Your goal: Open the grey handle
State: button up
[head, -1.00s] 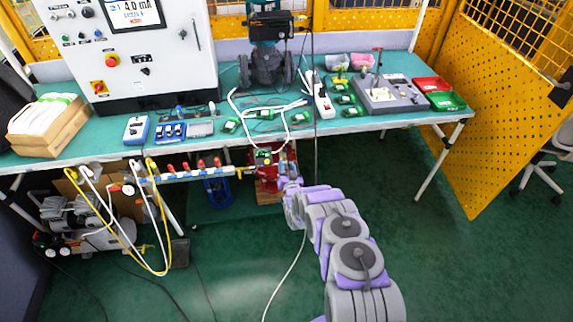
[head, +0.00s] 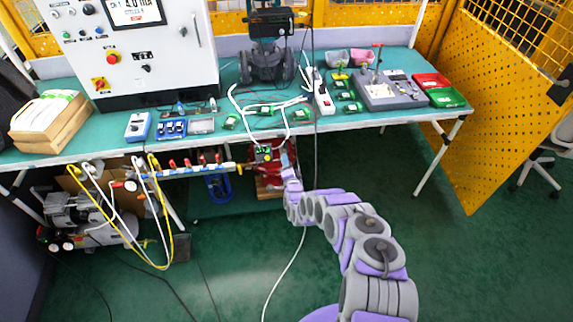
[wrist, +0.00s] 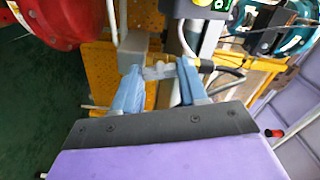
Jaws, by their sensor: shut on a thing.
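The grey handle (wrist: 158,71) shows in the wrist view as a small pale grey piece between my two blue fingers. My gripper (wrist: 159,73) is shut on it, with one finger on each side. In the head view my gripper (head: 286,158) is at the front edge of the table, beside the small device with a green display (head: 264,153). The handle is too small to make out there. A corner of the green display (wrist: 218,4) also shows at the top of the wrist view.
The teal table (head: 385,119) stands above and behind my gripper. A manifold with red-handled valves (head: 188,164) runs left under its edge, with yellow and white hoses (head: 165,215). A red object (wrist: 62,20) is close at upper left in the wrist view.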

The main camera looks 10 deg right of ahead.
jog(key=shift+d+f+m+b, duration=0.15)
jog(key=shift+m+b, duration=0.2)
jog(key=shift+m, duration=1.35)
jog(key=shift+s, duration=0.1)
jog(key=o, duration=0.8)
jog(key=shift+f, duration=0.1)
jog(key=shift+o, duration=1.3)
jog(key=s+p, duration=0.4)
jog(key=s, duration=1.3)
jog(key=shift+p, duration=0.4)
